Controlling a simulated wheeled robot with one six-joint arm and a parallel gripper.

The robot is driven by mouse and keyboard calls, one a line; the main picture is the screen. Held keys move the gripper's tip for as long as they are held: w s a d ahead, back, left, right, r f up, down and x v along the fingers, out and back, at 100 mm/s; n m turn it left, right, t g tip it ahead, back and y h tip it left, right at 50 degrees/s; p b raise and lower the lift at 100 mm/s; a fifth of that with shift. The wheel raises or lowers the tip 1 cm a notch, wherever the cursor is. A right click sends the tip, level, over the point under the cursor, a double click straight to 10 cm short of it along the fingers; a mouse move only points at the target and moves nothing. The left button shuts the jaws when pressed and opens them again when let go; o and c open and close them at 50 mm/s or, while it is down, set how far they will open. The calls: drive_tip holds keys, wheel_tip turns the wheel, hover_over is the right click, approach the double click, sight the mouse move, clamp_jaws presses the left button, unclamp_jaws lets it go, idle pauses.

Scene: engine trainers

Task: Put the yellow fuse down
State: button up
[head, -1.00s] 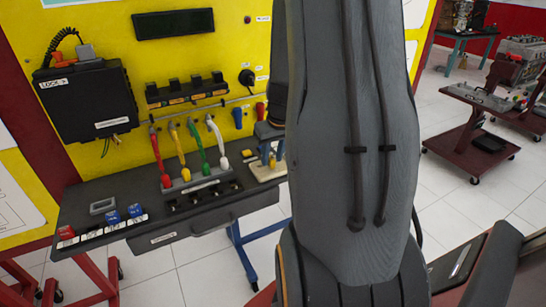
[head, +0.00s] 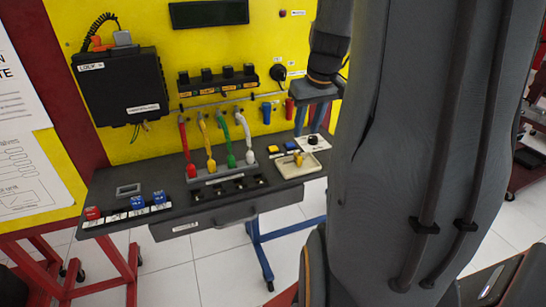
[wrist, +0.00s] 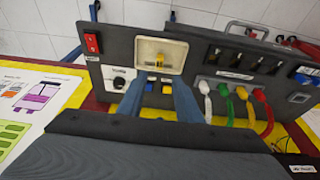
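The yellow fuse (head: 299,158) is in the cream tray (head: 312,166) at the right end of the dark bench. In the wrist view the fuse (wrist: 158,60) stands out inside the tray (wrist: 145,46), beyond my fingertips. My gripper (head: 309,128) is above and behind the tray in the head view, apart from the fuse. In the wrist view its two blue fingers (wrist: 158,84) are spread with nothing held between them. How the fuse's underside meets the tray is too small to tell.
A yellow panel (head: 140,135) with a black box (head: 122,85) stands behind the bench.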

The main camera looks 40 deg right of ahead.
drive_tip(key=s+a+f+n, duration=0.1)
drive_tip(key=s+a+f, duration=0.1)
drive_tip(key=a, duration=0.7)
drive_tip(key=s+a+f+n+g, duration=0.1)
drive_tip(key=s+a+f, duration=0.1)
drive_tip(key=a, duration=0.7)
drive_tip(key=s+a+f, duration=0.1)
drive_tip(key=a+f, duration=0.2)
drive_tip(key=a, duration=0.6)
drive_tip(key=shift+s+a+f+n+g+y, duration=0.15)
drive_tip(key=shift+s+f+n+g+y, duration=0.15)
drive_tip(key=shift+s+n+y, duration=0.1)
drive_tip(key=shift+f, duration=0.15)
drive_tip(key=shift+c, duration=0.5)
